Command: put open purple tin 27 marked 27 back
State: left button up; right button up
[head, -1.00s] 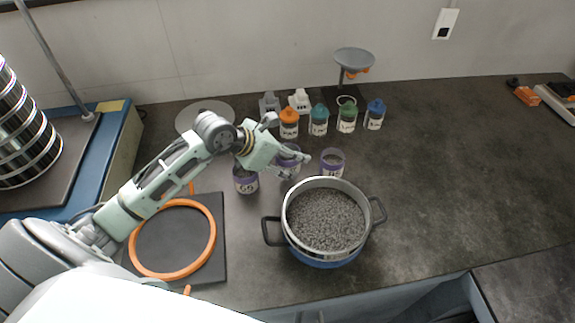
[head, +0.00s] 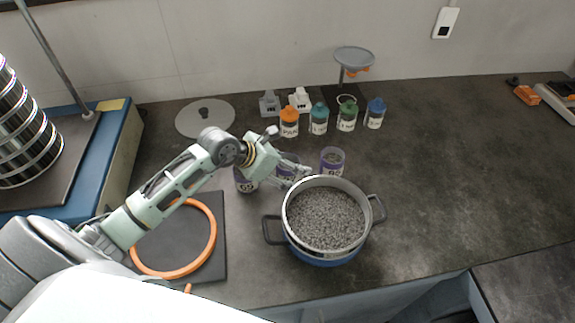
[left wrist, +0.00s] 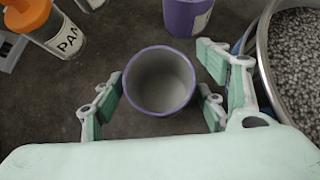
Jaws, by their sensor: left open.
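Three purple-banded tins stand near the pot in the head view: a left one (head: 245,181), a middle one (head: 286,172) partly hidden by my gripper, and a right one (head: 332,161). I cannot read 27 on any of them. My left gripper (head: 297,172) is open at the middle tin. In the left wrist view, an open, empty-looking tin with a purple rim (left wrist: 160,82) stands upright between the spread fingers of my left gripper (left wrist: 160,98), with small gaps either side. Another purple tin (left wrist: 187,15) stands beyond it. My right gripper is not in view.
A blue pot with a sieve of grey grains (head: 325,220) stands close to the right of the gripper. Several jars with coloured lids, including orange PAN (head: 289,122), stand behind. An orange ring (head: 210,245) lies on a dark mat (head: 218,270).

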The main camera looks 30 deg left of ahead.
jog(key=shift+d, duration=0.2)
pick_arm(q)
jog(key=shift+s+a+r, duration=0.1)
jog(key=shift+r, duration=0.2)
jog(key=b+v, duration=0.1)
jog(key=v, duration=1)
jog(key=shift+s+r, duration=0.25)
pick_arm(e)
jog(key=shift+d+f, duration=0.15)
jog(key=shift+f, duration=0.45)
pick_arm(q)
jog(key=shift+a, duration=0.1)
jog(key=shift+f, duration=0.1)
